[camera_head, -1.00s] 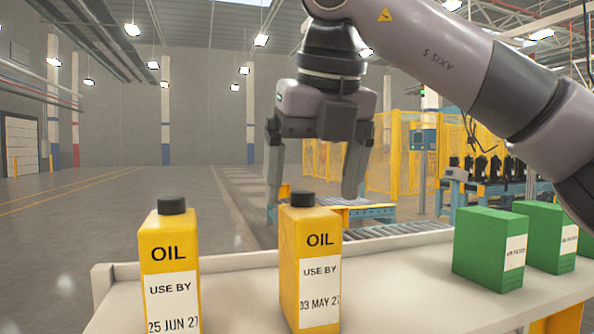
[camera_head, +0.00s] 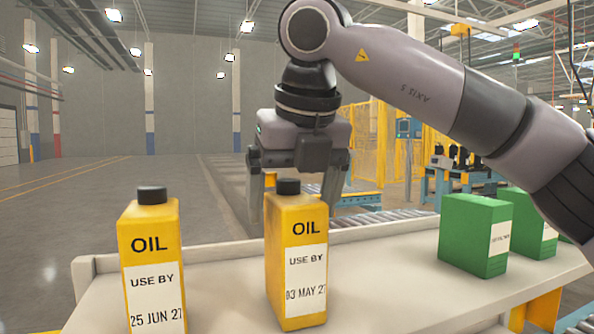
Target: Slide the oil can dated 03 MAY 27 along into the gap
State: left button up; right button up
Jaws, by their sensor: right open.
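The yellow oil can dated 03 MAY 27 (camera_head: 297,262) stands upright on the pale shelf (camera_head: 390,294), with a dark cap and a white label. A second yellow oil can, dated 25 JUN 27 (camera_head: 152,262), stands upright to its left, with a bare stretch of shelf between them. My right gripper (camera_head: 293,208) is open, fingers pointing down. Its fingers show to either side of the 03 MAY 27 can's top, partly behind it. I cannot tell whether they touch the can. My left gripper is not in view.
Two green boxes, one nearer (camera_head: 474,235) and one farther right (camera_head: 535,228), stand on the shelf, with free shelf between them and the 03 MAY 27 can. A raised lip runs along the shelf's back edge. A roller conveyor and yellow fencing (camera_head: 367,150) lie behind.

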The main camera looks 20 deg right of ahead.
jog(key=shift+x, duration=0.9)
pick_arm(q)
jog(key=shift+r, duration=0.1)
